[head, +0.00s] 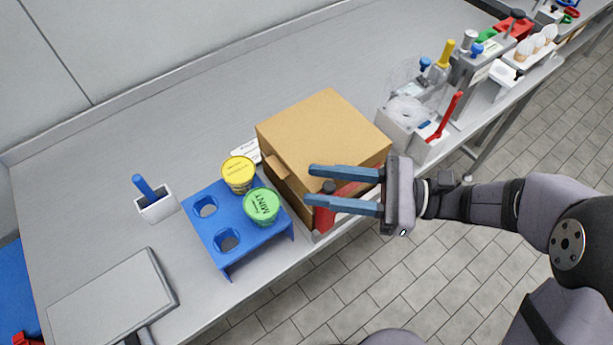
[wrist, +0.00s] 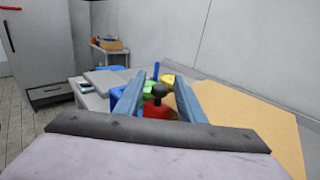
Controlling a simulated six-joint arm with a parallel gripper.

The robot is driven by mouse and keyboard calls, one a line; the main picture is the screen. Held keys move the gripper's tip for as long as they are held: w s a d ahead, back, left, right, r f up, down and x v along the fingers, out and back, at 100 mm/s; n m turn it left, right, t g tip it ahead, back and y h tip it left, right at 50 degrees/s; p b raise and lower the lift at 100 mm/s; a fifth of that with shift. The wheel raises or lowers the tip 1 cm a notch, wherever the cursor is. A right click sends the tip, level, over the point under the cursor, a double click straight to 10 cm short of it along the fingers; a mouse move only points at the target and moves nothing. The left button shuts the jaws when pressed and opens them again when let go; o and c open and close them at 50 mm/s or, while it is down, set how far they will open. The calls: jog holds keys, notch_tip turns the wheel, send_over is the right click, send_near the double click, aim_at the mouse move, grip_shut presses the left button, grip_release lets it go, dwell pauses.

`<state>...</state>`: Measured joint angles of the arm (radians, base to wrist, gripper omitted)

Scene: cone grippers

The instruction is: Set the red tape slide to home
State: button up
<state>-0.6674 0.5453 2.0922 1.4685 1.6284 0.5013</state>
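The red tape slide (head: 323,218) is a red block with a black knob (head: 328,187), at the front side of the cardboard box. More red shows between my fingers, farther right. My gripper (head: 311,185) is open, its two blue fingers pointing left above the slide, with the knob between them in the picture. The wrist view also shows the red slide (wrist: 157,112) and its black knob (wrist: 158,92) between the open fingers (wrist: 158,78). I cannot tell whether a finger touches the knob. The lower finger hides part of the slide.
The closed cardboard box (head: 325,130) stands behind my gripper. Left of it, a blue rack (head: 215,242) holds a yellow-lidded tub (head: 238,172) and a green-lidded MINT tub (head: 261,205). A grey dispenser with a red lever (head: 447,115) stands to the right. The back left bench is clear.

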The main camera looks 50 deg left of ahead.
aim_at(374, 149)
jog(key=shift+p+x, duration=0.35)
jog(key=shift+x, duration=1.3)
jog(key=shift+c, duration=0.6)
grip_shut()
jog(key=w, duration=1.6)
jog(key=shift+w+p, duration=0.15)
jog(key=shift+p, duration=0.2)
jog(key=shift+c, duration=0.4)
grip_release()
jog(key=shift+o, duration=1)
jog(key=shift+w, duration=0.2)
jog(key=shift+s, duration=0.1)
